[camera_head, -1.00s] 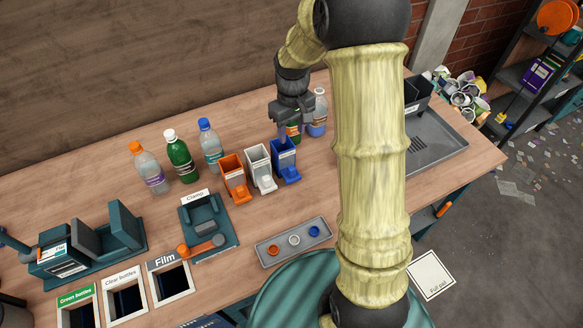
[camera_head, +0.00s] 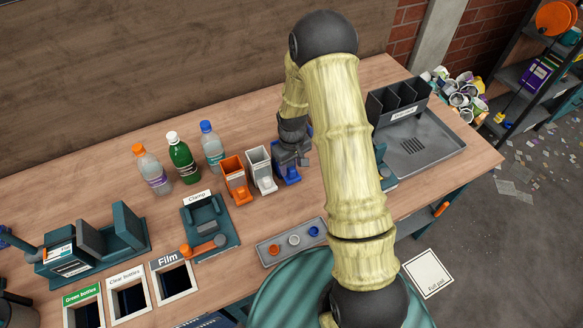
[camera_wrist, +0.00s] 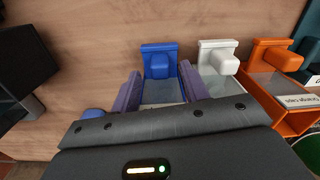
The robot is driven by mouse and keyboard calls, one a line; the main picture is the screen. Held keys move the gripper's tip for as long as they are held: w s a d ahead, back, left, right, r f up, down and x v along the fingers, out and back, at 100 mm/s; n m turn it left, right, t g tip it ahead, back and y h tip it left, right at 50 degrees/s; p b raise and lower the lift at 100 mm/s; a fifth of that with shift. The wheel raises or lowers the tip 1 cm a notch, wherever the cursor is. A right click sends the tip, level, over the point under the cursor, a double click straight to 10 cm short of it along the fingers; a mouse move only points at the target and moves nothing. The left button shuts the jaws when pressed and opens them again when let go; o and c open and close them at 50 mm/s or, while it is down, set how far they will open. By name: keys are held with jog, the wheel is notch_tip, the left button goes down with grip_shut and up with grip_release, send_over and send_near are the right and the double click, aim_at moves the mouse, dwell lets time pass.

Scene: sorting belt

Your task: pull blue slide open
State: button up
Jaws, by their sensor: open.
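The blue dispenser (camera_head: 280,176) stands at the right end of a row of three small dispensers on the bench. Its blue slide with a protruding knob (camera_wrist: 159,66) shows at the top middle of the wrist view. My gripper (camera_wrist: 160,76) is open, with one purple finger on each side of the blue dispenser. In the head view my gripper (camera_head: 293,160) is low over the blue dispenser and hides much of it. Whether the fingers touch it cannot be told. The slide looks free of any grip.
The white dispenser (camera_head: 260,167) stands close beside the blue one, with the orange dispenser (camera_head: 235,178) further left. Several bottles (camera_head: 183,157) stand behind. A grey tray with coloured caps (camera_head: 270,254) lies in front. My arm covers the bench to the right.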

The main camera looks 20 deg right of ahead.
jog(key=shift+f, duration=1.35)
